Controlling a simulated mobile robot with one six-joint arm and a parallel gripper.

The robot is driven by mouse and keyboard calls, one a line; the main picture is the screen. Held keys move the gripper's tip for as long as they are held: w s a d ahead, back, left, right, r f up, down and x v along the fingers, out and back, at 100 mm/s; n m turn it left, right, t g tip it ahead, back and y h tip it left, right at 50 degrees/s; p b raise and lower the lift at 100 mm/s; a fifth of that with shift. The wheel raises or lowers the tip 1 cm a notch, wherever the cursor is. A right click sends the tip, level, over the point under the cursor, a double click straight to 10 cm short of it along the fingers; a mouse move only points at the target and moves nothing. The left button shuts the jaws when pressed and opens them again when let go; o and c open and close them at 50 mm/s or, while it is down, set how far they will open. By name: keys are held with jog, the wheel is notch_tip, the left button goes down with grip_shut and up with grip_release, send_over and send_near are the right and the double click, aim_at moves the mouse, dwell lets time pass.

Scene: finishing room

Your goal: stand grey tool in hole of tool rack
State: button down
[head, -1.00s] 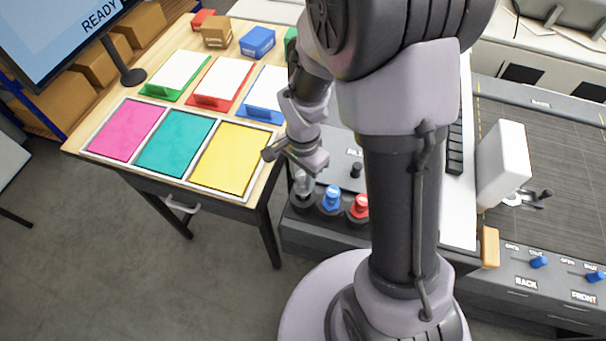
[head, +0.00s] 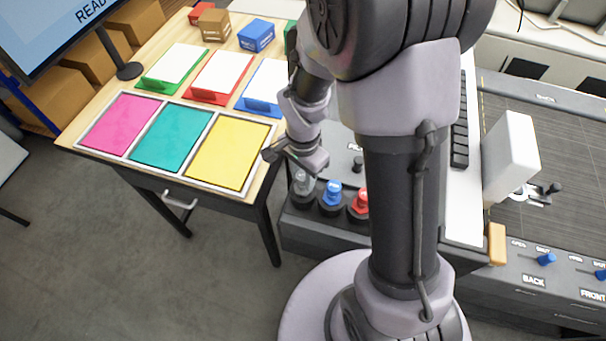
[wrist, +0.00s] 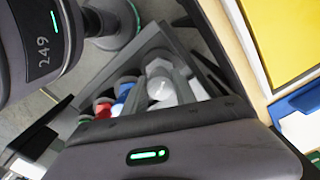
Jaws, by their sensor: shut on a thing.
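The grey tool (head: 303,183) is upright at the left end of the dark tool rack (head: 301,203), in line with a blue tool (head: 332,192) and a red tool (head: 360,202). My gripper (head: 303,170) is above it, shut on its top. In the wrist view the round pale top of the grey tool (wrist: 160,87) shows below my gripper, beside the blue tool (wrist: 123,91) and the red tool (wrist: 103,108). The hole under the grey tool is hidden, so I cannot tell how deep the tool sits.
A wooden table with pink, teal and yellow panels (head: 228,152) stands left of the rack, its edge close to my gripper. A dark machine bed (head: 570,150) with a white block (head: 511,155) is at the right. Floor is clear in front of the table.

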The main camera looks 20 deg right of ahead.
jog(key=shift+f, duration=0.35)
jog(key=c, duration=0.9)
grip_release()
notch_tip(320, 180, up, 18)
jog(key=p, duration=0.3)
jog(key=shift+f+p, duration=0.2)
jog(key=shift+p, duration=0.1)
jog(key=shift+f, duration=0.1)
